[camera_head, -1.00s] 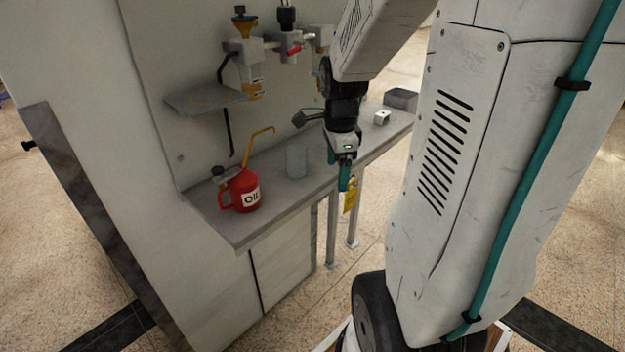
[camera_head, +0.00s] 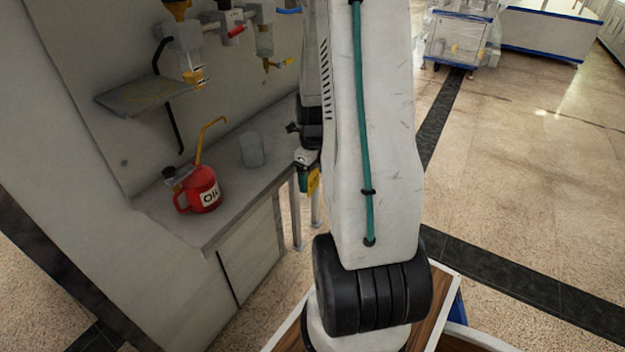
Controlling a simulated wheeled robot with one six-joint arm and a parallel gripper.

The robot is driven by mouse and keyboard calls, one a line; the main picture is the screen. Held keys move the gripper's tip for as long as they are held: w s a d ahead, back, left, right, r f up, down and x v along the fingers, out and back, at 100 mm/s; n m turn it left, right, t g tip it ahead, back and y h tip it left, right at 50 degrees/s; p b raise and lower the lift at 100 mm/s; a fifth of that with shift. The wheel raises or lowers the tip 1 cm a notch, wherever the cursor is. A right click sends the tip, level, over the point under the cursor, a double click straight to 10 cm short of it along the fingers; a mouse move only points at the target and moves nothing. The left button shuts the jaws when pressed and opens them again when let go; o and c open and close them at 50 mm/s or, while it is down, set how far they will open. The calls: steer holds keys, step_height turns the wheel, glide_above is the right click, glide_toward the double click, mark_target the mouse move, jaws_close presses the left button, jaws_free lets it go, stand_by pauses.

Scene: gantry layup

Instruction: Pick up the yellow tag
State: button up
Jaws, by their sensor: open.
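The yellow tag (camera_head: 313,182) hangs at the right end of the grey shelf, below its edge and just beside my gripper. Part of it is hidden behind my arm. I cannot tell whether a finger touches the tag.
A red oil can (camera_head: 201,190) with a yellow spout and a clear cup (camera_head: 252,150) stand on the grey shelf (camera_head: 166,214). Valves (camera_head: 232,32) and a small plate (camera_head: 147,93) are on the wall above. Open floor (camera_head: 530,180) lies to the right.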

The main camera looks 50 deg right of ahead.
steer(key=shift+f, duration=0.35)
steer(key=c, duration=1.1)
steer(key=shift+o, duration=0.2)
steer(key=shift+r, duration=0.15)
